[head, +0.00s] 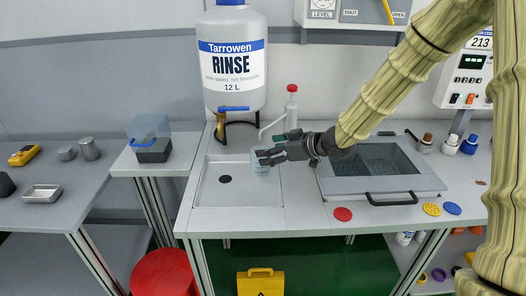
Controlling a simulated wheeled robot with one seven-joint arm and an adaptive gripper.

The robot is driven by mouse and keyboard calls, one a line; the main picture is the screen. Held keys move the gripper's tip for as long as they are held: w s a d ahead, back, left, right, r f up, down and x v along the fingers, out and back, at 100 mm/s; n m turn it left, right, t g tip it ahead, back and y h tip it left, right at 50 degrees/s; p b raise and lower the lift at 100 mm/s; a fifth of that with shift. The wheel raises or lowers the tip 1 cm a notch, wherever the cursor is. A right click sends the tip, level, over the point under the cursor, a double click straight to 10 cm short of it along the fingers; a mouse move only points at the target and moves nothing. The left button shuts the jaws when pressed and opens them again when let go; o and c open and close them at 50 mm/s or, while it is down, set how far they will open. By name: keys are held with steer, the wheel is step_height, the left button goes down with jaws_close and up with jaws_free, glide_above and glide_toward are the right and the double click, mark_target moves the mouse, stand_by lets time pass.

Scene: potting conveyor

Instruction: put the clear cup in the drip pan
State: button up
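A small clear, bluish cup (260,170) shows at the right part of the pale drip pan (211,193), below the big rinse jug. My gripper (267,156) reaches in from the right with its dark fingers at the cup's upper part, hiding some of it. I cannot tell whether the fingers are closed on the cup, or whether the cup's base touches the pan. The pan has a dark round drain (225,179) left of the cup.
The rinse jug (232,85) with its blue-handled tap (233,108) stands behind the pan. A red-capped bottle (291,108) stands behind my gripper. A lidded basin (372,185) with a black handle is to the right. A red disc (342,214) lies in front.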

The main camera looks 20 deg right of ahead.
steer(key=v, duration=0.7)
